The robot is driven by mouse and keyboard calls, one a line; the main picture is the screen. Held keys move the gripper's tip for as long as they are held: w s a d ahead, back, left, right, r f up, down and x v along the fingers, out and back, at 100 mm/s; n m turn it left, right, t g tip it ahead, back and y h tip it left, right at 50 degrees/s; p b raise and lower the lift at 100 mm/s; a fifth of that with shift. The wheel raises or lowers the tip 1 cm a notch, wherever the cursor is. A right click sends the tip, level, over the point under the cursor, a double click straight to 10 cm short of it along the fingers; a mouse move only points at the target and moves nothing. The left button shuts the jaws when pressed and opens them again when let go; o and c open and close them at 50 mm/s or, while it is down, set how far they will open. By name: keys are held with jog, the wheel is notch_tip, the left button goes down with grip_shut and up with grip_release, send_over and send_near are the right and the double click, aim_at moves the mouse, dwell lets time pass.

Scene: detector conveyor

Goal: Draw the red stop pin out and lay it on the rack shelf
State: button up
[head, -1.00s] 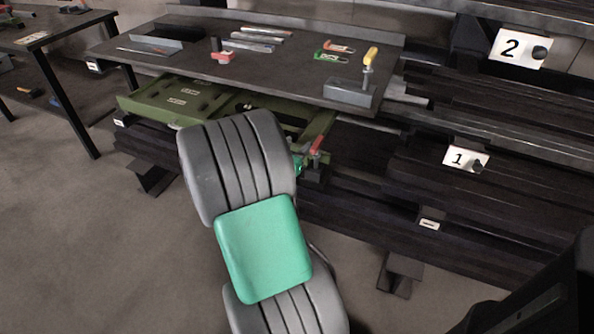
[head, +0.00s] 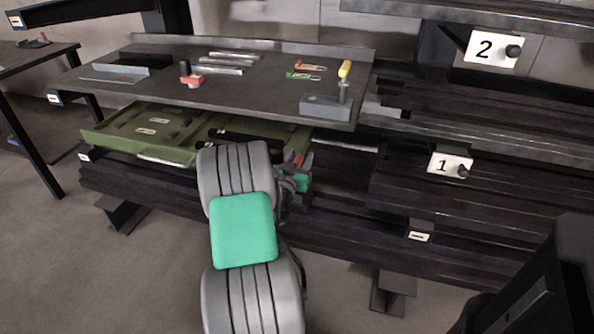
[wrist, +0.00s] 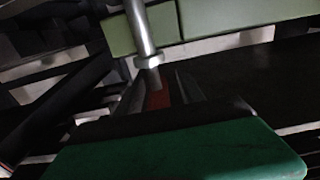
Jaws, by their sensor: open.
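The red stop pin (head: 299,160) shows as a small red piece at the right end of the green tray, partly hidden by my gripper. In the wrist view, its red part (wrist: 158,92) lies between my fingers, below a silver shaft with a collar (wrist: 147,45). My gripper (wrist: 162,88) is open around the red part; I cannot tell if either finger touches it. In the head view my gripper (head: 298,172) is at the tray's right front, mostly behind my arm. The dark rack shelf (head: 240,92) is above and behind it.
The green tray (head: 115,130) sits under the shelf. On the shelf stand a grey block with a yellow-handled tool (head: 327,107), a red-based piece (head: 188,76), silver bars (head: 222,63) and clips (head: 305,70). The shelf's middle is bare. Dark rails with a "1" plate (head: 450,165) lie right.

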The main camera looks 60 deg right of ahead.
jog(key=shift+c, duration=0.5)
grip_shut()
